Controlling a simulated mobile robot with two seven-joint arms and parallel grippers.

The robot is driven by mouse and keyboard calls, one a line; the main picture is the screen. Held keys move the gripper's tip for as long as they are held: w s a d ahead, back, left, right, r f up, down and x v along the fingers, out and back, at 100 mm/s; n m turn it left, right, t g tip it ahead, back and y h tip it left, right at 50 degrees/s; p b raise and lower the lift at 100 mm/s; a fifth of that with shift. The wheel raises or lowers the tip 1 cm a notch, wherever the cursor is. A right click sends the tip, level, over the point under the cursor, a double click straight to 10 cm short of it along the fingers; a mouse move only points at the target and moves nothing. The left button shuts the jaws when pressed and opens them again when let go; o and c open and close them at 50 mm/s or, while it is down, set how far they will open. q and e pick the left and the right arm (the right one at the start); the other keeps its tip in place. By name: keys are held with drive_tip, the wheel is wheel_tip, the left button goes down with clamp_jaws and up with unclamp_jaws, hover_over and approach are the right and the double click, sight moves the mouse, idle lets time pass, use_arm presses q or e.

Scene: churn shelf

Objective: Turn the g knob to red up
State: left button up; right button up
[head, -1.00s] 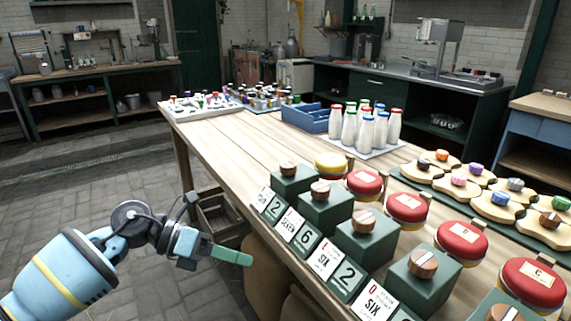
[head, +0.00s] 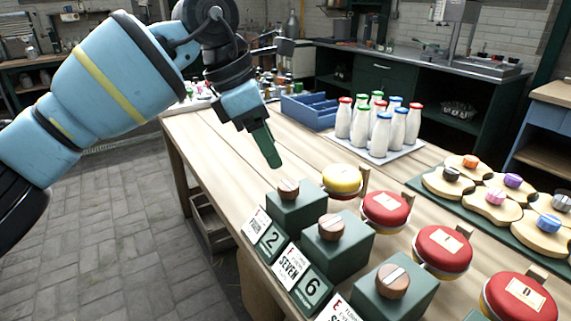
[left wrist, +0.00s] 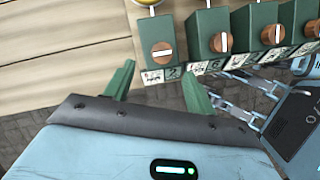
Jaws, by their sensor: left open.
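The farthest green box (head: 296,215) of the front row has a round wooden knob (head: 288,189) on top with a pale stripe. Its card (head: 257,228) seems to carry the g, too small to read surely, beside a 2. In the left wrist view the same knob (left wrist: 162,51) has its white stripe lying across the picture; no red shows on it. My left gripper (head: 273,162) is open and empty, fingers pointing down, above and beyond this box in the head view. In the left wrist view its fingers (left wrist: 157,70) stand apart, with the knob ahead between them.
More knob boxes, such as the F box (head: 330,258), follow toward me. A yellow-topped round piece (head: 342,180) and red-topped ones (head: 385,208) stand close behind. Milk bottles (head: 380,128) and a blue crate (head: 308,112) are farther back. The left bench top (head: 220,150) is clear.

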sight(288, 185)
use_arm(q)
drive_tip(key=x, duration=0.6)
drive_tip(key=shift+s+d+f+b, duration=0.1)
drive_tip(key=shift+s+f+b, duration=0.1)
drive_tip(key=shift+s+b, duration=0.1)
drive_tip(key=shift+w+d+f, duration=0.15)
drive_tip(key=shift+d+f, duration=0.1)
drive_tip(key=shift+f, duration=0.4)
use_arm(e)
drive_tip(key=shift+s+f, duration=0.4)
drive_tip(key=shift+s, duration=0.2)
use_arm(q)
drive_tip(key=shift+c, duration=0.4)
